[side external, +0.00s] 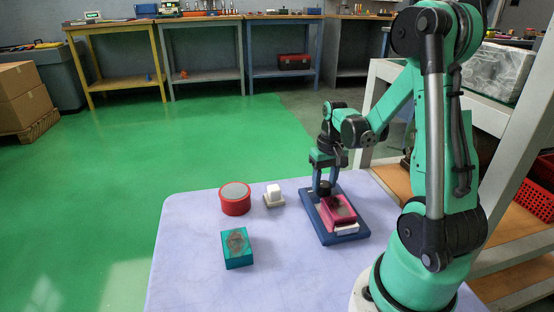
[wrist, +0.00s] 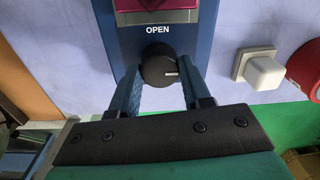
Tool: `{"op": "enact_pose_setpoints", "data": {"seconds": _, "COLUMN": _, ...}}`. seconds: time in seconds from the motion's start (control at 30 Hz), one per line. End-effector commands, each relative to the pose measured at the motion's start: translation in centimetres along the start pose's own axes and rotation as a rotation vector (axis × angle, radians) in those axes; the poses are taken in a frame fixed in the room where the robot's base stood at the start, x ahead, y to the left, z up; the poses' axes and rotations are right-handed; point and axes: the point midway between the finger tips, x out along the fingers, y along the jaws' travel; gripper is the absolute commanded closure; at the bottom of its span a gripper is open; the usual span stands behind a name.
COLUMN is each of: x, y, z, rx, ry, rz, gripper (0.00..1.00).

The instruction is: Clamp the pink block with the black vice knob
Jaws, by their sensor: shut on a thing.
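The blue vice (side external: 320,222) stands on the table with the pink block (side external: 338,209) lying in it. In the wrist view only the lower edge of the pink block (wrist: 150,4) shows, above the word OPEN. The black vice knob (wrist: 159,68) is at the end of the vice, with a white mark pointing right; it also shows in the side view (side external: 323,188). My gripper (wrist: 158,78) is over that end, one blue finger on each side of the knob, and it is shut on the knob.
A red round container (side external: 235,203) with a grey top and a white cube on a pale base (side external: 273,196) stand left of the vice. A teal box (side external: 237,252) sits nearer the front. The table (side external: 185,270) is bare at the left and front.

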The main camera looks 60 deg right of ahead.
Motion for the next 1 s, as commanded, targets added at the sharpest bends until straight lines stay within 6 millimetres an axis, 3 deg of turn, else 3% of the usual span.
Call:
{"op": "enact_pose_setpoints", "data": {"seconds": 0.13, "x": 0.0, "y": 0.0, "z": 0.0, "rx": -0.002, "ry": 0.002, "rz": -0.001, "gripper": 1.0}}
{"op": "enact_pose_setpoints", "data": {"seconds": 0.17, "x": 0.0, "y": 0.0, "z": 0.0, "rx": -0.002, "ry": 0.002, "rz": -0.001, "gripper": 0.52}}
{"op": "enact_pose_setpoints", "data": {"seconds": 0.27, "x": 0.0, "y": 0.0, "z": 0.0, "rx": -0.003, "ry": 0.002, "rz": -0.001, "gripper": 0.26}}
{"op": "enact_pose_setpoints", "data": {"seconds": 0.63, "x": -0.4, "y": 0.0, "z": 0.0, "rx": -0.004, "ry": 0.001, "rz": 0.0, "gripper": 0.26}}
{"op": "enact_pose_setpoints", "data": {"seconds": 1.0, "x": -4.6, "y": 0.0, "z": 0.0, "rx": -0.003, "ry": 0.001, "rz": 0.0, "gripper": 0.26}}
